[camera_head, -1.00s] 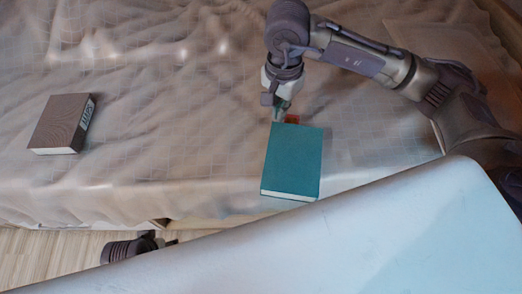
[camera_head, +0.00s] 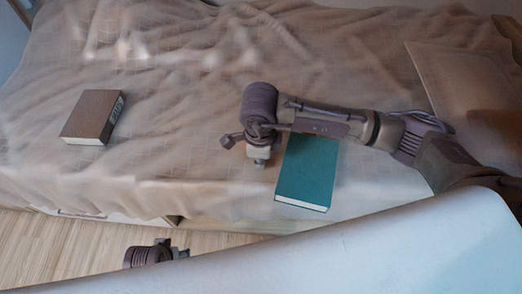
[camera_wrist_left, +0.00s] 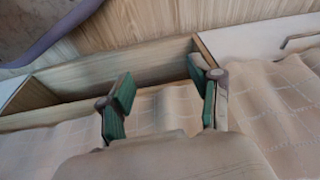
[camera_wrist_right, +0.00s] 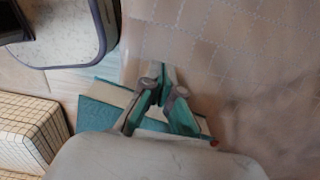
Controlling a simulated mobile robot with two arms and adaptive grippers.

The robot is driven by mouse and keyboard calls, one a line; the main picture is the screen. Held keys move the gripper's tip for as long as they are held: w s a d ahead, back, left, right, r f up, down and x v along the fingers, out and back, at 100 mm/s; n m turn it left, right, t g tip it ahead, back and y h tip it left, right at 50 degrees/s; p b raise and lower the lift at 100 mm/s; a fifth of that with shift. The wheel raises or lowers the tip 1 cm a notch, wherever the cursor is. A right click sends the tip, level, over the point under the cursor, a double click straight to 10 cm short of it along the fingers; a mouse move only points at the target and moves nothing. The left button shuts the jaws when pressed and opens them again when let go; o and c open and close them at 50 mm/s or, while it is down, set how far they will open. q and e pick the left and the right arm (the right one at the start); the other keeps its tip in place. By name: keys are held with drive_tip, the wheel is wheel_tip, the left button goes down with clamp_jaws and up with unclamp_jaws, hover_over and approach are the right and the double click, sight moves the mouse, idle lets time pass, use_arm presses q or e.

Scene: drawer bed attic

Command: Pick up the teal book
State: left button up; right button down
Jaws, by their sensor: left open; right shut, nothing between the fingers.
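The teal book (camera_head: 308,170) lies flat near the bed's front edge, partly covered by my right forearm in the head view. It also shows in the right wrist view (camera_wrist_right: 98,108), partly hidden behind the gripper. My right gripper (camera_head: 259,163) is just left of the book in the head view, shut and empty. Its fingertips come together in the right wrist view (camera_wrist_right: 160,78). My left gripper (camera_wrist_left: 162,82) is open and empty, in front of an open drawer in the left wrist view. In the head view it is low at the bottom left (camera_head: 181,253).
A brown book (camera_head: 92,117) lies on the bed (camera_head: 190,95) at the left. A pillow (camera_head: 470,85) lies at the far right. A wooden drawer (camera_wrist_left: 110,70) stands open below the bed.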

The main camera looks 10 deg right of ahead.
sight(283, 165)
wheel_tip(283, 165, down, 2)
drive_tip(key=shift+f, duration=0.1)
drive_tip(key=d, duration=0.1)
drive_tip(key=s+d, duration=0.1)
drive_tip(key=shift+d, duration=0.3)
drive_tip(key=shift+s+d+r, duration=0.2)
drive_tip(key=shift+d, duration=0.35)
use_arm(q)
drive_tip(key=shift+r, duration=0.1)
use_arm(e)
drive_tip(key=shift+d, duration=0.15)
use_arm(q)
drive_tip(key=shift+r, duration=0.75)
use_arm(e)
drive_tip(key=shift+s+d, duration=0.3)
drive_tip(key=shift+d, duration=0.45)
drive_tip(key=shift+w+a, duration=0.1)
